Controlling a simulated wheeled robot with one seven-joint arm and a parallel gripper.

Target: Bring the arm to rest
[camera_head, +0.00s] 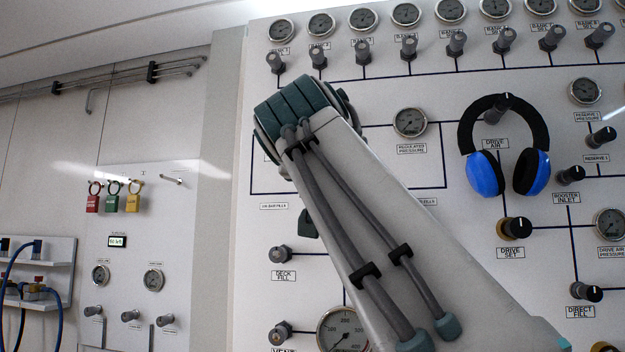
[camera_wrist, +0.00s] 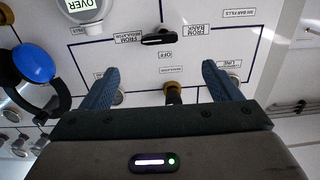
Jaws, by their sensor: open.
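My arm (camera_head: 370,220) rises from the lower right of the head view to a dark teal joint (camera_head: 295,110) in front of the fill panel (camera_head: 400,180). The arm hides part of the panel's middle. My gripper (camera_wrist: 159,68) shows in the wrist view with its two blue-grey fingers wide apart and nothing held between them. The fingers point towards the panel, which appears upside down there. A black knob with a brass base (camera_wrist: 173,92) shows in the gap between the fingers. I cannot tell how far the fingertips are from the panel.
Blue and black headphones (camera_head: 505,150) hang on the panel right of my arm. Gauges (camera_head: 410,122) and knobs (camera_head: 515,228) stick out around it. A side panel with red, green and yellow padlocks (camera_head: 113,203) is at the left. Blue hoses (camera_head: 58,300) hang at the lower left.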

